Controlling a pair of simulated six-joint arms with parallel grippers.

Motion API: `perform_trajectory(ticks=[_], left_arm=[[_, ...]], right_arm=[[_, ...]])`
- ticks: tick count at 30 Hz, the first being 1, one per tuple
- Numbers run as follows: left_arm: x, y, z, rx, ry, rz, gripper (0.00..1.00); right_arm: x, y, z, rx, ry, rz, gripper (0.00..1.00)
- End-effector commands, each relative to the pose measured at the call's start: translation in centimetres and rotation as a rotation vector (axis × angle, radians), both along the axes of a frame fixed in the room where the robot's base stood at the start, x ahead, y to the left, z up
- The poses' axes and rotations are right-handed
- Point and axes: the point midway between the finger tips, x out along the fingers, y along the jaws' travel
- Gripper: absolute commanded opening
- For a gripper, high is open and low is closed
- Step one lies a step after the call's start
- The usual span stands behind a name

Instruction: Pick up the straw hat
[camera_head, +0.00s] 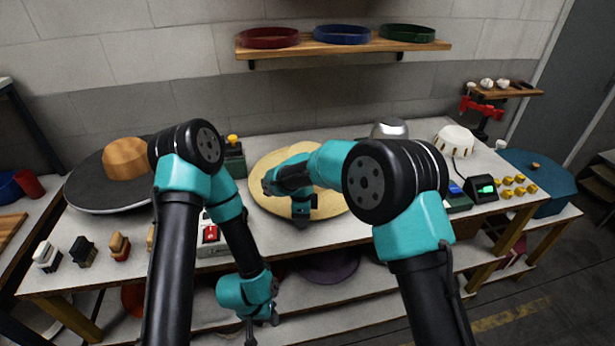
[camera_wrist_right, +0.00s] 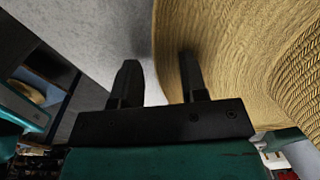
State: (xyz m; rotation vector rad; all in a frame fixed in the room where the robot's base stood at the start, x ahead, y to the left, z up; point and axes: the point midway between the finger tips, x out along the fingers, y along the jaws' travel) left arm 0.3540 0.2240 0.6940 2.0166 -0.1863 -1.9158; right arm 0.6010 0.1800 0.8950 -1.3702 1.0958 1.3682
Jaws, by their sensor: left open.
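The straw hat (camera_head: 272,162) is a wide tan disc on the worktable, partly hidden behind my right arm. In the right wrist view its woven brim (camera_wrist_right: 235,50) fills the upper right. My right gripper (camera_head: 301,221) is at the hat's front edge. In the wrist view its two dark fingers (camera_wrist_right: 158,80) are apart, with the brim's edge showing in the gap and one finger overlapping the straw. I cannot tell whether either finger touches it. My left gripper (camera_head: 262,333) is open and empty, low in front of the table's front edge.
An orange-brown hat block (camera_head: 125,158) stands on a dark round plate at left. A red-button control box (camera_head: 210,235) sits left of the hat. A white ribbed form (camera_head: 455,140) and gold knobs (camera_head: 520,180) are at right. A wall shelf (camera_head: 340,48) holds coloured rings.

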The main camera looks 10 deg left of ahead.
Motion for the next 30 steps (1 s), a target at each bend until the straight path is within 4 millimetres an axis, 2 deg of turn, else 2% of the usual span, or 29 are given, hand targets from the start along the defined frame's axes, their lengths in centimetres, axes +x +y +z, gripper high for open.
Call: perform_trajectory(ticks=[7, 19, 30], left_arm=[[0.0, 0.0, 0.0, 0.0, 0.0, 0.0, 0.43], [0.0, 0.0, 0.0, 0.0, 0.0, 0.0, 0.43], [0.0, 0.0, 0.0, 0.0, 0.0, 0.0, 0.43]], right_arm=[[0.01, 0.01, 0.04, 0.0, 0.0, 0.0, 0.38], [0.01, 0.01, 0.05, 0.0, 0.0, 0.0, 0.0], [0.02, 0.01, 0.09, 0.0, -0.001, 0.0, 0.0]])
